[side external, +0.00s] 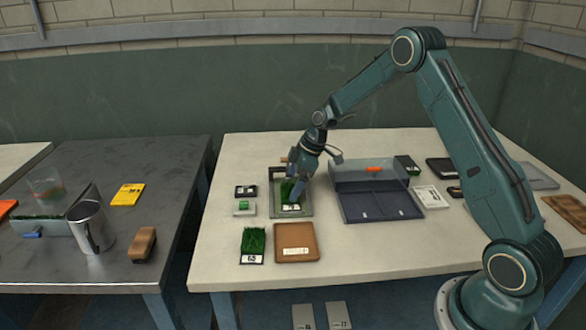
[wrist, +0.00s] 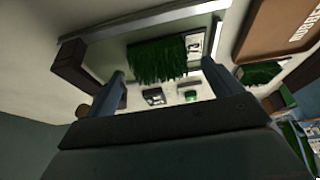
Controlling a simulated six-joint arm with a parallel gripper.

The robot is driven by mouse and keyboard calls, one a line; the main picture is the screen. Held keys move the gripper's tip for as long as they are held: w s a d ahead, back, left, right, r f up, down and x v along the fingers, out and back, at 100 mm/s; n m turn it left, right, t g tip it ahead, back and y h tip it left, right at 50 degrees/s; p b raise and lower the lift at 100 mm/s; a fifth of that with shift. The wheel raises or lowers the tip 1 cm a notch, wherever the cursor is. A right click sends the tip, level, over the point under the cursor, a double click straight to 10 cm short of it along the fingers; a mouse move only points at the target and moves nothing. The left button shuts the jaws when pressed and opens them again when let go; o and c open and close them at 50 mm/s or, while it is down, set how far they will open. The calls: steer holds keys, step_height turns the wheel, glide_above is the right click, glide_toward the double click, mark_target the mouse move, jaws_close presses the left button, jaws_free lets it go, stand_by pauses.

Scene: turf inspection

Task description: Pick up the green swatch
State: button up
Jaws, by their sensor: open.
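A green grass swatch (side external: 286,190) with a white label lies on a grey framed plate (side external: 304,211) on the pale table. It also shows in the wrist view (wrist: 157,60), with its label at its right end. My gripper (side external: 297,193) is directly over this swatch and hides part of it in the side view. In the wrist view my gripper (wrist: 165,80) is open, with its fingers apart and the swatch showing beyond and between them. I cannot tell whether the fingers touch it. A second green grass swatch (side external: 254,240) with a numbered label lies nearer the front edge.
A brown tray (side external: 297,254) sits just in front of the plate. Two small cards (side external: 245,208) lie left of it. A blue-grey case (side external: 380,212) with its lid raised stands close on the right.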

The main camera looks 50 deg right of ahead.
mark_target(292, 188)
steer(key=shift+x, duration=0.85)
steer(key=c, duration=1.1)
steer(key=shift+r, duration=0.15)
step_height(292, 188, up, 20)
steer(key=shift+f, duration=0.1)
